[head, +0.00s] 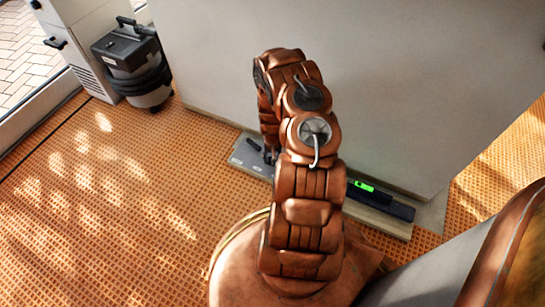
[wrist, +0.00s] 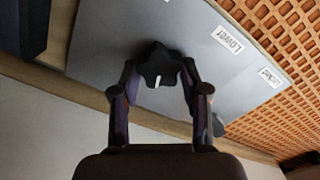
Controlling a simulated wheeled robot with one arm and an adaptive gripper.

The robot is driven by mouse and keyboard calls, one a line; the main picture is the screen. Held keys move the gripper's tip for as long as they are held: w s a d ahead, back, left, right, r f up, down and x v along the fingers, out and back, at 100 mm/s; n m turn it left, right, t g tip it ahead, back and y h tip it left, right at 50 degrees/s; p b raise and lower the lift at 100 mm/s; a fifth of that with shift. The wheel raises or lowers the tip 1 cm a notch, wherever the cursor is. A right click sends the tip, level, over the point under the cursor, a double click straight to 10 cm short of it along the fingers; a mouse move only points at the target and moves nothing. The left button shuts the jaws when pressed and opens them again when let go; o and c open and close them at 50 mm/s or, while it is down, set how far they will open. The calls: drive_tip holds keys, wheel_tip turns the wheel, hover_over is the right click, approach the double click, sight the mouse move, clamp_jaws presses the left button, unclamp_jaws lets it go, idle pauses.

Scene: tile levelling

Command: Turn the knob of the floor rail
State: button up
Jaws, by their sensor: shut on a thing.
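The floor rail (head: 385,220) lies along the foot of a pale wall, with a grey panel (wrist: 105,45) at its left end in the head view. In the wrist view a black lobed knob (wrist: 160,63) with a short white mark stands on this panel. My gripper (wrist: 159,76) has one finger on each side of the knob and is shut on it. In the head view my gripper (head: 269,156) is low at the panel, and my arm hides the knob and the rail's middle. Two white labels sit on the panel; one (wrist: 229,40) seems to read "LOWER".
A green-lit display (head: 363,186) and a dark bar (head: 396,207) are on the rail right of my arm. The wall (head: 400,90) rises close behind. A black and grey vacuum-like machine (head: 135,65) stands back left by a pale cabinet (head: 85,50). The orange patterned floor (head: 110,210) at left is clear.

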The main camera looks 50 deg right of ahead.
drive_tip(key=o, duration=1.1)
drive_tip(key=shift+o, duration=0.2)
drive_tip(key=shift+r, duration=0.15)
drive_tip(key=shift+r, duration=0.65)
wheel_tip(320, 180, up, 10)
drive_tip(key=shift+r, duration=0.2)
